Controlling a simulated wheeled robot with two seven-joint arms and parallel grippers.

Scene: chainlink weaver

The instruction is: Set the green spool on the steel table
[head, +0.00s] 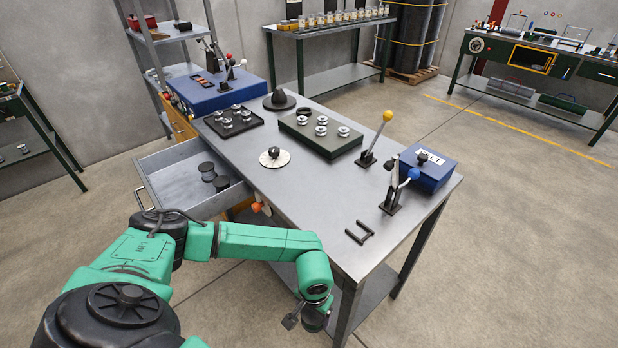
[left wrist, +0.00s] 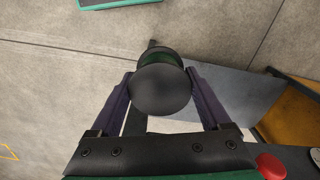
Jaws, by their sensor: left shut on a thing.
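My left gripper (left wrist: 158,84) is shut on a dark spool (left wrist: 160,92) with a green winding, seen in the left wrist view. The spool sits between the two purple fingers, with its round flange facing the camera. Floor shows behind it. In the head view my left arm reaches beside the near edge of the steel table (head: 290,210), and its hand is low, just off that edge. My forearm hides most of the gripper there, and I cannot make out the spool clearly. My right gripper is not in view.
An open drawer (head: 180,172) at the table's left holds dark spools (head: 207,171). On the table are a dark green block (head: 318,142) with metal pieces, a white disc (head: 274,158), a yellow-knobbed lever (head: 376,140), a blue box (head: 427,170) and a black bracket (head: 360,233). The near-middle tabletop is clear.

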